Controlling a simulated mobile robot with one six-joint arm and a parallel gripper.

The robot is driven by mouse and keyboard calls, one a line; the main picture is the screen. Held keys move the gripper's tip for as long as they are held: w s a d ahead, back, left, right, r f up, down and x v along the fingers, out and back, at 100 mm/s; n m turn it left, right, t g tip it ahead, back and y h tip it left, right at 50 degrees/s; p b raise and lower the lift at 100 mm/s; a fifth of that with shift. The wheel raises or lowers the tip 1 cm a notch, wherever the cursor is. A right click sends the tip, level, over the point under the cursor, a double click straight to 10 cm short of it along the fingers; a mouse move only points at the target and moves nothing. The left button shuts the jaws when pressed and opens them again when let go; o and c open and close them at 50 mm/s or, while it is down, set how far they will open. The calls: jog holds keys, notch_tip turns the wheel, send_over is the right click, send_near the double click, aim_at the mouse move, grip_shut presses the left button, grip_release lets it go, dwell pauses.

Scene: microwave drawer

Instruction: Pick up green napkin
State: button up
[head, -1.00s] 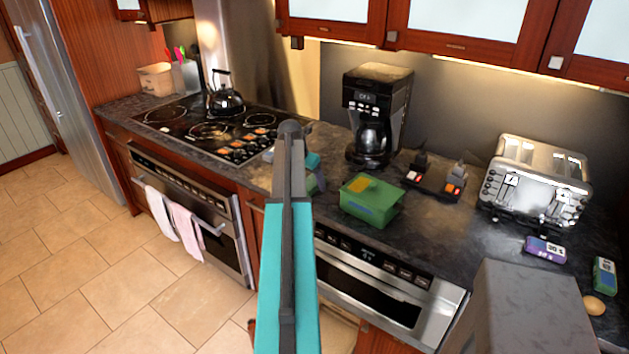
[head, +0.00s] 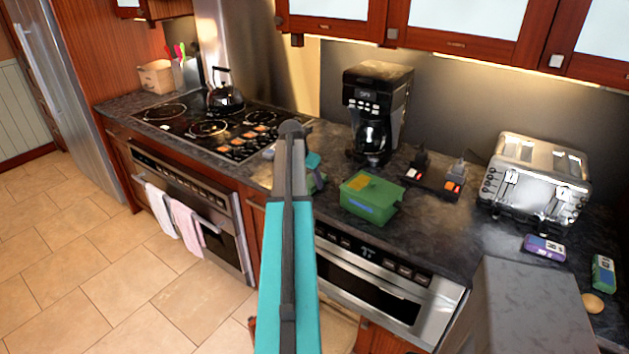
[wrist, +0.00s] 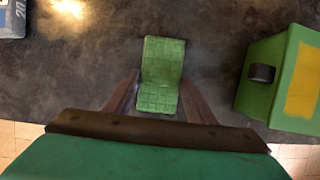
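The green napkin (wrist: 162,75) lies on the dark counter in the wrist view, a folded, square-patterned strip with a crease across it. My gripper (wrist: 160,86) is open, with one dark finger on each side of the napkin's near part. The wrist view does not show whether the fingers are level with it or above it, and no grip shows. In the head view my arm hides most of the gripper. A small green patch (head: 319,182) beside the arm may be the napkin.
A green box (head: 370,197) with a yellow patch stands close to the right, also in the wrist view (wrist: 282,82). A coffee maker (head: 377,112) stands behind it. The stovetop (head: 208,128) is to the left and a toaster (head: 537,177) to the right. The counter's front edge is near.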

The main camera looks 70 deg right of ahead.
aim_at(311, 181)
jog(key=shift+r, duration=0.15)
jog(key=shift+r+b, duration=0.75)
jog(key=shift+r, duration=0.65)
jog(key=shift+s+a+r, duration=0.1)
jog(key=shift+r, duration=0.1)
jog(key=s+a+b, duration=0.1)
jog(key=s+a, duration=0.1)
jog(key=a, duration=0.2)
jog(key=s+a+r+b, duration=0.1)
jog(key=s+a, duration=0.1)
jog(key=a, duration=0.3)
jog(key=s+a+b, duration=0.2)
jog(key=a, duration=0.3)
jog(key=shift+s+a+r, duration=0.1)
jog(key=shift+a+r, duration=0.15)
